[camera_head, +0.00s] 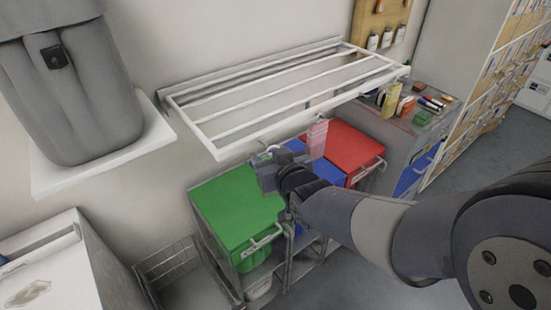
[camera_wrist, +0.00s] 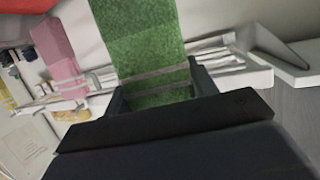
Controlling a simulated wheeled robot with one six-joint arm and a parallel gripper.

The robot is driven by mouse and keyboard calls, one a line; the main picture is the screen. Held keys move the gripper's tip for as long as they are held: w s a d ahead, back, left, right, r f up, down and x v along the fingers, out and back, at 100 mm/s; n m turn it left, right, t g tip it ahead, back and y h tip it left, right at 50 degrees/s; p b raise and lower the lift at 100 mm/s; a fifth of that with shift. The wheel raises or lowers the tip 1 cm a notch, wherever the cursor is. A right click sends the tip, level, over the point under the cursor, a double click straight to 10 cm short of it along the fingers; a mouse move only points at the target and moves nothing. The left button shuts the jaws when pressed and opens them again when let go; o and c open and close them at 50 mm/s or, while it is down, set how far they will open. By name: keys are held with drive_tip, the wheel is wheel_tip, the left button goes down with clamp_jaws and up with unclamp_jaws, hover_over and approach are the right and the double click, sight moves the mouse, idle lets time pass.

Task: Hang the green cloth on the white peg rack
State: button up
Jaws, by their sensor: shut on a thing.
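The white rack (camera_head: 290,124) is a frame of parallel bars on the wall, jutting out above the bins. My gripper (camera_head: 268,165) is below and close to its front left part in the head view. In the wrist view, which looks upside down, my gripper (camera_wrist: 160,92) is shut on the green cloth (camera_wrist: 140,40). The cloth is a flat strip between the fingers, running out of the top of the picture. I cannot make the cloth out in the head view. White rack parts (camera_wrist: 220,60) show behind it; whether they touch the cloth, I cannot tell.
A pink cloth (camera_head: 317,138) hangs below the rack; it also shows in the wrist view (camera_wrist: 58,50). Green (camera_head: 235,205), blue and red (camera_head: 350,147) bin lids are underneath. A grey bin (camera_head: 80,100) stands on a white shelf at left. A cluttered cabinet (camera_head: 415,118) is at right.

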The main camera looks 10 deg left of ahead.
drive_tip(key=w+a, duration=0.1)
drive_tip(key=w+a+f+b, duration=0.1)
drive_tip(key=a, duration=0.1)
drive_tip(key=shift+w, duration=0.25)
drive_tip(key=shift+r, duration=0.1)
idle(0.3)
idle(0.4)
drive_tip(key=o, duration=1)
drive_tip(key=shift+c, duration=0.2)
drive_tip(key=b+v, duration=0.2)
drive_tip(key=v, duration=0.9)
